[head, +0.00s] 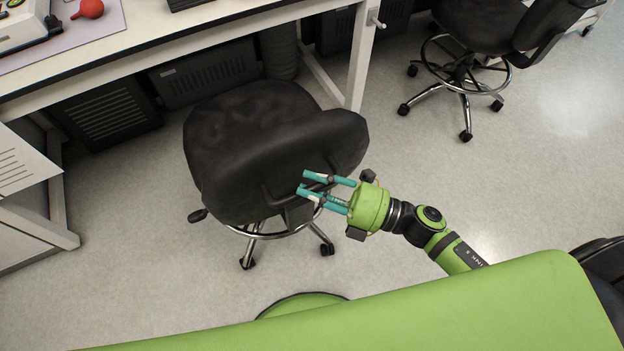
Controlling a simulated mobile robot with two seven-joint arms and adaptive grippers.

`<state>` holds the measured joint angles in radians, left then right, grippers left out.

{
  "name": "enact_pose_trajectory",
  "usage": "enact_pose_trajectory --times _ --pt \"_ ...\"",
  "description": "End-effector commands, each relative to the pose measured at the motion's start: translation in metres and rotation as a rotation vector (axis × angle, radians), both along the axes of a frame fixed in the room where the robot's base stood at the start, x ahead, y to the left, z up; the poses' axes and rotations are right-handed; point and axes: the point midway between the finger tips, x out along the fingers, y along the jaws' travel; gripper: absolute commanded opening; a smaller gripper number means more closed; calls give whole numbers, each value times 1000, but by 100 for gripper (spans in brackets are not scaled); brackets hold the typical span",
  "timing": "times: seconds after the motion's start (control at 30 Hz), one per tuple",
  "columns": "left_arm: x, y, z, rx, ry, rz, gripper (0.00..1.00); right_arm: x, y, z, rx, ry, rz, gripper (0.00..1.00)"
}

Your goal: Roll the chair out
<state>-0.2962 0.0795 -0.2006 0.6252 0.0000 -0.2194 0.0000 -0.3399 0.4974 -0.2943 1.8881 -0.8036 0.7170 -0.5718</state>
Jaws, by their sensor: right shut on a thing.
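The black chair (240,130) stands with its seat front partly under the white bench. Its backrest faces me, and its chrome foot ring and several castors show below. My right gripper (308,183), with teal fingers and a green body, is at the rear of the backrest on its right side. It is shut on the dark bracket behind the backrest; the exact contact is small and partly hidden by the fingers. My left gripper is not in view.
The white bench (190,45) runs across the back, with a leg (361,60) right of the chair. Dark vented boxes (105,115) stand under it. A white cabinet (25,165) is at left. A second black chair (480,25) stands at upper right. Floor (430,170) is clear to the right.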

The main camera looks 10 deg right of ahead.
Motion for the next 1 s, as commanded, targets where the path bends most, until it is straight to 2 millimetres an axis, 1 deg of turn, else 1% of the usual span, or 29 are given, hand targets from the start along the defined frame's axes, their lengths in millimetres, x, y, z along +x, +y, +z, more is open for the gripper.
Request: enact_pose_trajectory --times 0.27,0.3,0.57,0.63,0.73,0.87,1.0 --pt "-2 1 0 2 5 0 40 -1 0 -2 -8 -4 0 0" --pt "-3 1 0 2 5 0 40 -1 0 -2 -8 -4 0 38" --pt "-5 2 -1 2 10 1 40 0 0 -1 -3 -2 -1 38" --pt "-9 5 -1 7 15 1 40 0 -1 -1 -3 -1 -1 38" --pt "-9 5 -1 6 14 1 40 -3 -5 -2 -3 1 -1 38" --pt "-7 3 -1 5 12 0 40 -13 -22 -5 -5 4 -1 38" --pt "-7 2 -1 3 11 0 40 -28 -48 -10 -5 4 -1 38"
